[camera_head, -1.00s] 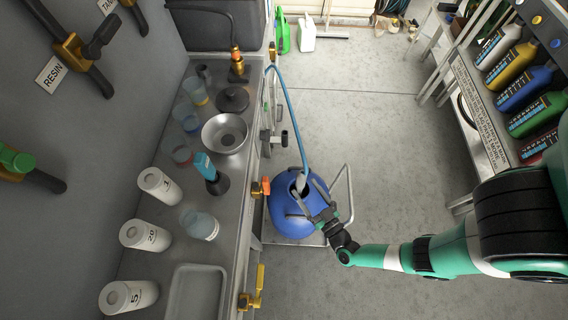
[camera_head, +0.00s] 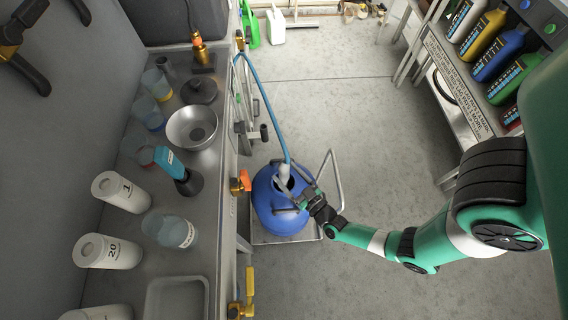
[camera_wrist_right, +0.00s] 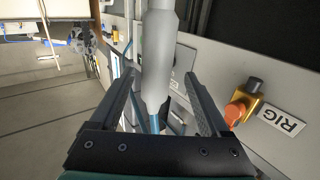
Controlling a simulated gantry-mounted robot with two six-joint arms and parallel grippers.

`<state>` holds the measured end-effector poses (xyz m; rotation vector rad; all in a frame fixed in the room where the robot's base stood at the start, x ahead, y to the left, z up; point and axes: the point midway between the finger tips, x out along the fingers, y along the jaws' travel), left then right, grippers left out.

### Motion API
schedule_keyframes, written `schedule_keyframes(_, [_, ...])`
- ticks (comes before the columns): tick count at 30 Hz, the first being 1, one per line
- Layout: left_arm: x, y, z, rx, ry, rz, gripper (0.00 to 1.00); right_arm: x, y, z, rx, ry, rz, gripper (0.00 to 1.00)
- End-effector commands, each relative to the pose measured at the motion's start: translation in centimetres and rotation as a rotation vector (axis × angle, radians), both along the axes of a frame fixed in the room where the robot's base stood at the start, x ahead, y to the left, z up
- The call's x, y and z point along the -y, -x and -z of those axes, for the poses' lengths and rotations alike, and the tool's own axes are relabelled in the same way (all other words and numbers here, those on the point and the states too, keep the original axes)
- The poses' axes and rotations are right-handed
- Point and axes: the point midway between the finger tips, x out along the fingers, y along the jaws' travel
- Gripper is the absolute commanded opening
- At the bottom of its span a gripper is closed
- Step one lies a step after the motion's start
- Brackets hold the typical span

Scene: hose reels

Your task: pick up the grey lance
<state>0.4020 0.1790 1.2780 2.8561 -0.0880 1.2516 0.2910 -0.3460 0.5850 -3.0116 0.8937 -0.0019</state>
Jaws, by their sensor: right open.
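The grey lance (camera_head: 284,173) stands in the top opening of a blue drum (camera_head: 283,218), with a blue hose (camera_head: 266,98) running up from it in the head view. In the right wrist view the lance (camera_wrist_right: 158,60) is a smooth grey cylinder lying between the fingers. My right gripper (camera_head: 293,199) is at the drum's top, beside the lance. Its two fingers are spread, with a gap visible on each side of the lance in the wrist view. The lance's lower end is hidden in the drum in the head view. My left gripper is not in view.
The drum stands on a trolley with a metal handle (camera_head: 333,170). A steel bench (camera_head: 225,205) with an orange valve (camera_head: 241,181) and a yellow valve (camera_head: 246,290) is close on the left. A bottle rack (camera_head: 450,85) stands at the right. The floor between is clear.

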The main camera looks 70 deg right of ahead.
Motion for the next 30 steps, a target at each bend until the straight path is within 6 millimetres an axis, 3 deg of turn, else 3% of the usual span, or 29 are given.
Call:
schedule_keyframes(5, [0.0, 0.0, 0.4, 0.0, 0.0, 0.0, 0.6, 0.4, -0.5, 0.0, 0.002, 0.001, 0.001, 0.8])
schedule_keyframes(14, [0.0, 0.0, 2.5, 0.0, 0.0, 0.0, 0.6, 3.2, -3.9, -0.1, 0.001, 0.0, 0.0, 0.8])
schedule_keyframes(21, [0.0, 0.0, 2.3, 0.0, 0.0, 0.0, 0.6, 3.3, -4.1, -0.3, -0.001, -0.001, -0.002, 0.8])
schedule_keyframes(30, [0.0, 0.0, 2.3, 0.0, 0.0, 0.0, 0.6, 3.3, -4.1, -0.3, -0.001, -0.001, -0.002, 0.26])
